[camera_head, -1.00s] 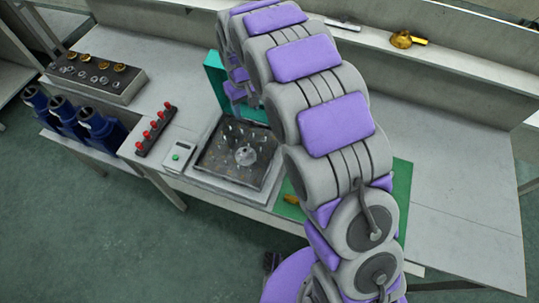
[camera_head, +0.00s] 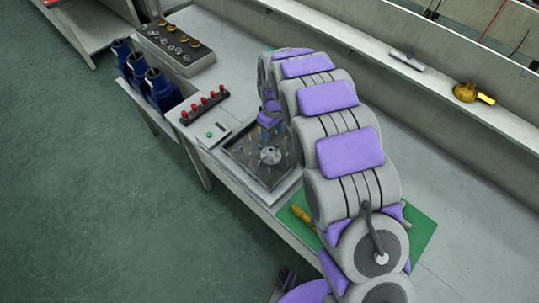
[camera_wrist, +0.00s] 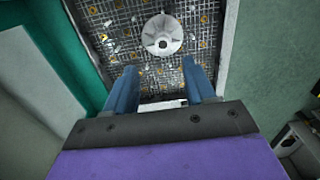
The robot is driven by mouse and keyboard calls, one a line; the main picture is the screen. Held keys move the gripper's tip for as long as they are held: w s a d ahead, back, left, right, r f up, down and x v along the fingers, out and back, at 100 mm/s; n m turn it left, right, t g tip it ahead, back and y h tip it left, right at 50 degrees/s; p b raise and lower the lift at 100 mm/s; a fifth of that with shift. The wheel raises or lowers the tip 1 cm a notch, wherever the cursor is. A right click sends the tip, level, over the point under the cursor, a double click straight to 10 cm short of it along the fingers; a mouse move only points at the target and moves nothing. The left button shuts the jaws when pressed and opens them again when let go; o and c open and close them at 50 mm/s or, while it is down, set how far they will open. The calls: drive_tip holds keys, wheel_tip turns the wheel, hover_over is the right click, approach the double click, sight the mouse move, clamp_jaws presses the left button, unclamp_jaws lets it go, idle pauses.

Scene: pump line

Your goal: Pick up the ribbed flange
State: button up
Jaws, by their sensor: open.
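A silver round flange with a raised, ribbed-looking hub and a dark centre hole (camera_wrist: 162,35) sits on the grid floor of a dark tray (camera_wrist: 110,12). In the head view the flange (camera_head: 270,155) lies in the middle of the tray (camera_head: 240,164). My gripper (camera_wrist: 157,76) is open, with its two blue fingers apart and nothing between them. In the wrist view the flange is beyond the fingertips, roughly in line with the gap. In the head view my gripper (camera_head: 267,128) is above the tray, just behind the flange and partly hidden by my arm.
Red-knobbed strip (camera_head: 205,106) and a small box with a green button (camera_head: 212,135) stand left of the tray. A rack of gold and silver parts (camera_head: 175,48) and blue pumps (camera_head: 160,90) are farther left. A green mat (camera_head: 422,232) lies right.

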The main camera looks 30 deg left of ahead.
hover_over(271, 151)
drive_tip(key=d, duration=0.2)
drive_tip(key=f, duration=0.2)
drive_tip(key=w+f, duration=0.1)
drive_tip(key=f, duration=0.1)
drive_tip(key=shift+a, duration=0.2)
drive_tip(key=a+f, duration=0.2)
drive_tip(key=a+f+b, duration=0.1)
drive_tip(key=a+f, duration=0.1)
drive_tip(key=shift+s+f, duration=0.1)
drive_tip(key=shift+s, duration=0.15)
drive_tip(key=shift+d+f, duration=0.85)
drive_tip(key=shift+d+r, duration=0.25)
drive_tip(key=shift+d, duration=0.65)
drive_tip(key=shift+s+a+f, duration=0.1)
drive_tip(key=shift+a+f, duration=0.1)
drive_tip(key=shift+a, duration=0.4)
drive_tip(key=shift+a+f, duration=0.15)
drive_tip(key=shift+a, duration=0.4)
drive_tip(key=c, duration=0.6)
drive_tip(key=shift+d, duration=0.25)
drive_tip(key=c, duration=0.3)
drive_tip(key=shift+d+b, duration=0.3)
drive_tip(key=shift+d, duration=0.05)
drive_tip(key=shift+c, duration=0.6)
